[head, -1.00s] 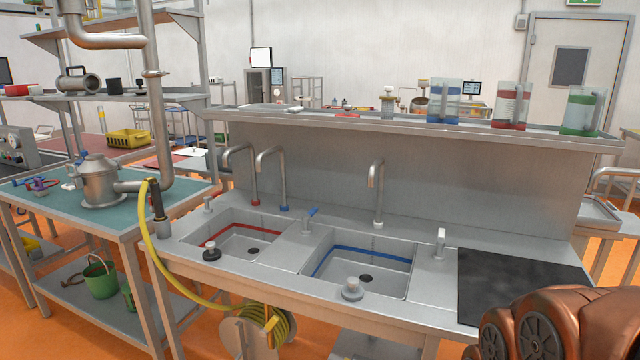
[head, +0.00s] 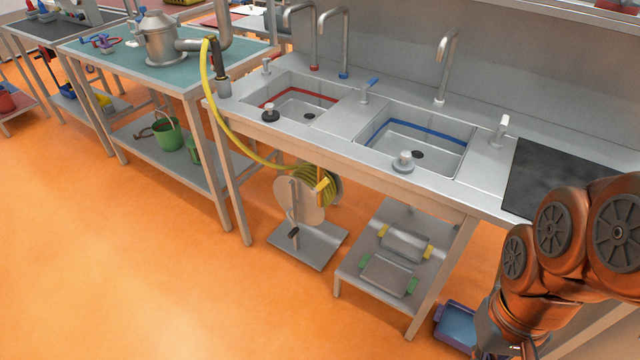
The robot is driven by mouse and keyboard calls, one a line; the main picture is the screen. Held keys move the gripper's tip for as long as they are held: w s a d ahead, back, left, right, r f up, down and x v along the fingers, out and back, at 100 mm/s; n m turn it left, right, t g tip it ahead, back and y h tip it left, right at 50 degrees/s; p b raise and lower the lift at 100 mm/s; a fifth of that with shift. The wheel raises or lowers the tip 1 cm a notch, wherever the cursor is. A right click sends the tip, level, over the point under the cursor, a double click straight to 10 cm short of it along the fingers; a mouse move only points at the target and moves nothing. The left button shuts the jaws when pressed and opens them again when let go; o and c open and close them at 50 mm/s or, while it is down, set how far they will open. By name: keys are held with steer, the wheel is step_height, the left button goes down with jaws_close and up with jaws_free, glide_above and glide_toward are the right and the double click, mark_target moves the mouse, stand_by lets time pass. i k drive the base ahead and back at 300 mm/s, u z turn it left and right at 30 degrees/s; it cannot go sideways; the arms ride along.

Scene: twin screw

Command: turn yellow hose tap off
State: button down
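The yellow hose (head: 222,118) hangs from a dark nozzle piece (head: 217,60) at the left end of the sink counter. It runs down to a coil on a hose reel (head: 299,199) under the counter. A small yellow part (head: 322,184) shows at the coil; I cannot tell whether it is a tap handle. Small levers stand on the counter: a pale one (head: 266,66), a blue-handled one (head: 370,86) and another pale one (head: 501,130). My arm is at the lower right. My gripper (head: 505,346) is only partly visible at the bottom edge, far from the hose; its fingers are unclear.
The sink counter (head: 335,105) has two basins, red-striped and blue-striped. A lower shelf (head: 352,268) holds metal boxes, and a blue bin (head: 458,322) stands on the floor near my arm. A workbench (head: 190,73) stands to the left. The orange floor in front is clear.

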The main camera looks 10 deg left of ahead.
mark_target(325, 181)
steer(key=u, duration=0.5)
steer(key=k, duration=1.2)
steer(key=u, duration=0.75)
steer(key=i, duration=1.1)
steer(key=u, duration=0.95)
